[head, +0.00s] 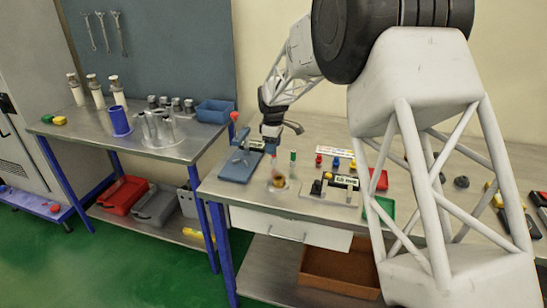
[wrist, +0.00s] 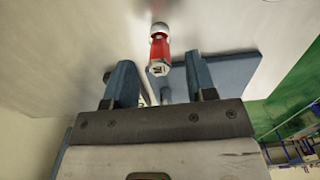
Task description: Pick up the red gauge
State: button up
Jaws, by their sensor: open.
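In the wrist view, the red gauge (wrist: 161,52) has a red body with a pale marked end face and a silvery rounded end. It appears beyond my open fingertips (wrist: 162,82), near the middle between them, and nothing is held. In the head view, my gripper (head: 271,137) hangs above the bench by the blue base plate (head: 237,170). A small reddish upright piece (head: 277,164) stands below it, right of the plate. It looks like the gauge, but it is too small to be sure.
A green-topped piece (head: 293,157) stands close by on the right. A red-topped post (head: 234,117) rises behind the blue plate. Red bin (head: 378,179) and green bin (head: 380,208) lie farther right. The left bench (head: 180,150) carries cylinders and a blue bin (head: 215,111).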

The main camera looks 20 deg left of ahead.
jog(key=shift+f, duration=1.3)
grip_shut()
jog(key=shift+r, duration=0.1)
jog(key=shift+r, duration=4.95)
jog(key=shift+s, duration=0.1)
jog(key=s+d, duration=0.2)
jog(key=s, duration=0.4)
jog(key=s+d, duration=0.3)
jog(key=s, duration=0.3)
jog(key=shift+s+d+f, duration=0.15)
jog(key=shift+s+d, duration=0.05)
jog(key=shift+d, duration=0.05)
